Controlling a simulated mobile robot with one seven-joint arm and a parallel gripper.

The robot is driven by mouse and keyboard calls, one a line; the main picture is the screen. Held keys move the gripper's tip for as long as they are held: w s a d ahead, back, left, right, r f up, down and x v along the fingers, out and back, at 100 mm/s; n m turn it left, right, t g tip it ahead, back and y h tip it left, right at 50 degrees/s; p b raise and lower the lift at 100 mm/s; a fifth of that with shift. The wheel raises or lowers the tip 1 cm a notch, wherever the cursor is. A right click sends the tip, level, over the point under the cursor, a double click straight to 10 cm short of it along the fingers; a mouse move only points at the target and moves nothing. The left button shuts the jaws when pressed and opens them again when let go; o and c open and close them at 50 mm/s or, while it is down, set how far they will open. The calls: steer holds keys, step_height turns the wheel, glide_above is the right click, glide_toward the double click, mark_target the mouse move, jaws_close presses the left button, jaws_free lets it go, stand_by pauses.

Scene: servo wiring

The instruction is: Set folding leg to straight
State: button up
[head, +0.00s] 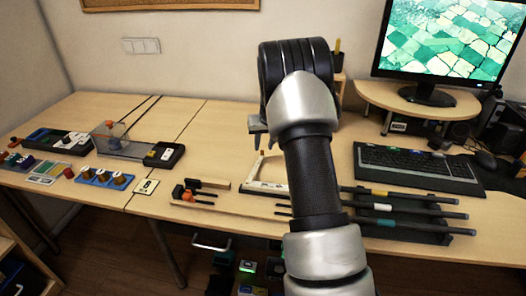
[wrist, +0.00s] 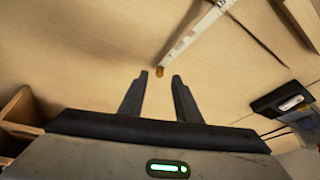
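The folding leg is a pale, slim linkage on the table. In the head view its pale base bar (head: 266,188) lies flat, and a thin segment (head: 256,168) slants up from the base's left end, so the two form an angle. In the wrist view a pale bar of the leg (wrist: 207,30) runs in from the top edge and ends in an orange-brown tip (wrist: 160,72). My gripper (wrist: 158,77) is open and empty, its fingertips apart just short of that tip in the picture. In the head view my gripper (head: 261,146) is above the table behind the leg, partly hidden by my arm.
Rods on a dark rack (head: 405,231) lie right of my arm, in front of the keyboard (head: 418,168). Small black and orange parts (head: 190,192) lie to the left. A clear box (head: 120,143) and a black device (head: 165,155) stand farther left. A wooden holder (wrist: 17,112) is at the wrist view's left.

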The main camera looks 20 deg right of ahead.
mark_target(262, 151)
steer(key=shift+x, duration=1.7)
jaws_close()
